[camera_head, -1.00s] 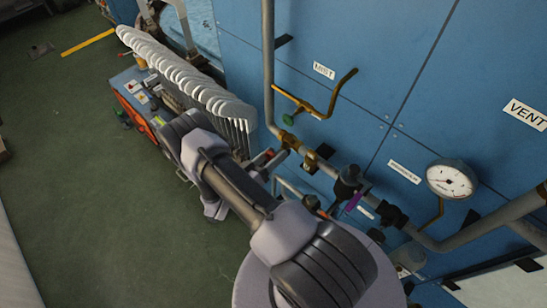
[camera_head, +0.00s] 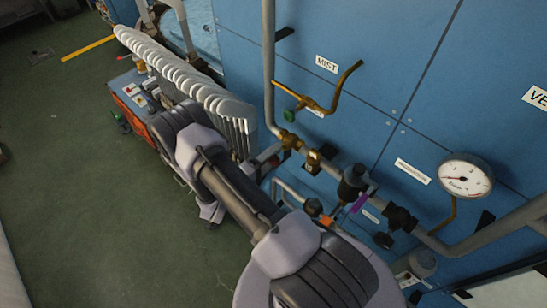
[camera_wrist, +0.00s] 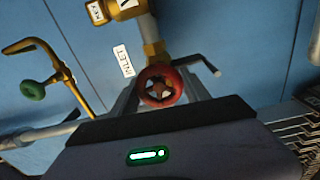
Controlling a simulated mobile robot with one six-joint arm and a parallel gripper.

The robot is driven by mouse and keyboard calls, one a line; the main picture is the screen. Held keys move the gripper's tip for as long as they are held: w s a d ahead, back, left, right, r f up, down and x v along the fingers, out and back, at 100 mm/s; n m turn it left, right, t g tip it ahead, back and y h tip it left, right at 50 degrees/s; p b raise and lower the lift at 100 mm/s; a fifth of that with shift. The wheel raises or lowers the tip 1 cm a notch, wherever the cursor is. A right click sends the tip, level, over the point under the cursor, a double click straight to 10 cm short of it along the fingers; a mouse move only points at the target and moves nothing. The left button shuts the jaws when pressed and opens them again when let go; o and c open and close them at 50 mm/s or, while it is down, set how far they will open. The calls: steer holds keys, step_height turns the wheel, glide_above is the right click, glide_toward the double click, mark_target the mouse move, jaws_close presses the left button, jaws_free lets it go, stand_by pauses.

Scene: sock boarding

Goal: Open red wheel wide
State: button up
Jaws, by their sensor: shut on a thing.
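The red wheel (camera_wrist: 151,94) is a small round handwheel with a spoked centre. It sits on a brass valve (camera_wrist: 154,49) beside an INLET label (camera_wrist: 127,62) in the wrist view. My gripper (camera_wrist: 162,87) has one grey finger on each side of the wheel and is shut on its rim. In the head view my gripper (camera_head: 267,156) reaches the brass fitting at the left end of the pipe run. The wheel is mostly hidden there, and its turn angle cannot be told.
A green knob (camera_head: 289,115) with a brass lever (camera_head: 345,85) stands close above, by the MIST label (camera_head: 326,64). A gauge (camera_head: 465,176) is to the right. A row of white sock forms (camera_head: 190,75) stands close behind my arm. Green floor (camera_head: 90,210) is open at left.

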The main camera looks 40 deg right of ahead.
steer(key=n+b, duration=0.1)
steer(key=n, duration=0.3)
steer(key=shift+f+n, duration=0.1)
steer(key=shift+n, duration=0.2)
steer(key=n+b, duration=0.1)
steer(key=n, duration=0.9)
steer(key=shift+s, duration=0.1)
steer(key=n, duration=1)
steer(key=shift+s+n, duration=0.15)
steer(key=shift+n, duration=0.25)
steer(key=n, duration=0.4)
steer(key=shift+n+p, duration=0.3)
steer(key=shift+p, duration=0.05)
steer(key=n, duration=0.4)
steer(key=shift+n+p, duration=0.45)
steer(key=shift+n, duration=2.05)
steer(key=shift+s, duration=0.1)
